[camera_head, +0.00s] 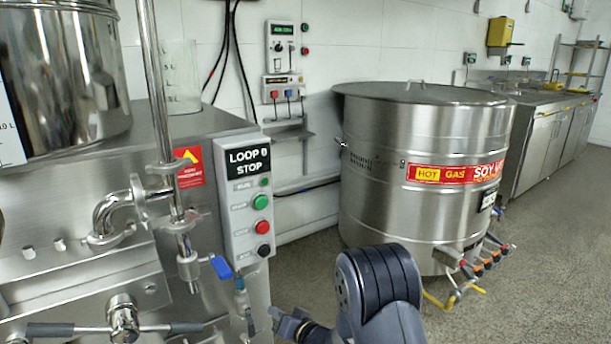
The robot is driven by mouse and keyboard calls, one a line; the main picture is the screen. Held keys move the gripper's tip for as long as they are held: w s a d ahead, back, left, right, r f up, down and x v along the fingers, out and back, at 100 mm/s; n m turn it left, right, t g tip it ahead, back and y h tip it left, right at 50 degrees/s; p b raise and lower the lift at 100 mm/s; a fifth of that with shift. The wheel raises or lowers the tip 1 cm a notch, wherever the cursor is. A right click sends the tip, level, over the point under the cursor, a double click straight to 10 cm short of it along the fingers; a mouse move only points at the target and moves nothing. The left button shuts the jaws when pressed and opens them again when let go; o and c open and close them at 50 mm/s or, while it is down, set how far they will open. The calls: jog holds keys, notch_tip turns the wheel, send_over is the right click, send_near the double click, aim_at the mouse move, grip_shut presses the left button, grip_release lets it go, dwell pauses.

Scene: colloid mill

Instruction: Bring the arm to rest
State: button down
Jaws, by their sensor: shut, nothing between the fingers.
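My arm rises at the bottom centre of the head view, with its dark rounded joint in front of the floor. My gripper (280,318) seems to be the small grey end piece to the left of that joint, partly cut off by the lower edge. It is shut and holds nothing that I can see. It is near the lower right side of the steel mill (120,265), below the control box (246,200). I cannot tell whether it touches the mill.
A blue-handled valve (221,267) and a T-handle (123,318) stick out from the mill. A large steel vat (380,185) stands behind my arm, with valves (470,262) low on its right. Bare floor (560,260) lies to the right.

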jog(key=shift+d+r+n, duration=0.1)
jog(key=shift+r+n, duration=0.2)
jog(key=shift+n, duration=0.1)
jog(key=shift+f, duration=0.1)
